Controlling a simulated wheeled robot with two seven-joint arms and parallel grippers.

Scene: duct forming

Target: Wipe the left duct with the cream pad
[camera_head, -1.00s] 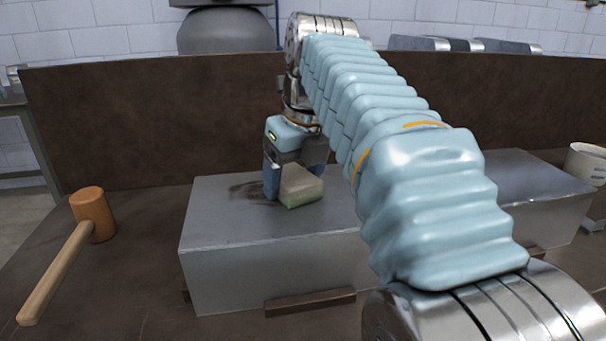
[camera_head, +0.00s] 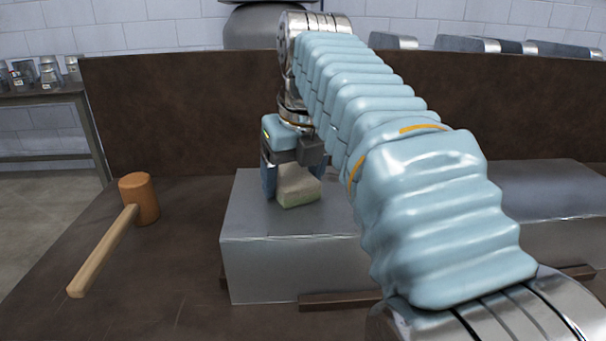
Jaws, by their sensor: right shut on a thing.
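The left duct (camera_head: 262,265) is a grey metal box on the brown table, with its right part hidden behind my right arm. My right gripper (camera_head: 294,176) points down over the duct's top and is shut on the cream pad (camera_head: 299,190). The pad is a small block with a greenish lower edge. It appears to rest on the duct's top, though contact is hard to tell. No dark smudge shows on the visible top; the part under and behind the pad is hidden. My left gripper is out of view.
A wooden mallet (camera_head: 138,200) lies left of the duct on the brown table (camera_head: 170,270). A second duct (camera_head: 555,190) stands to the right, partly behind my arm. A brown upright panel (camera_head: 180,115) closes the back. A wooden strip (camera_head: 340,300) lies along the duct's front.

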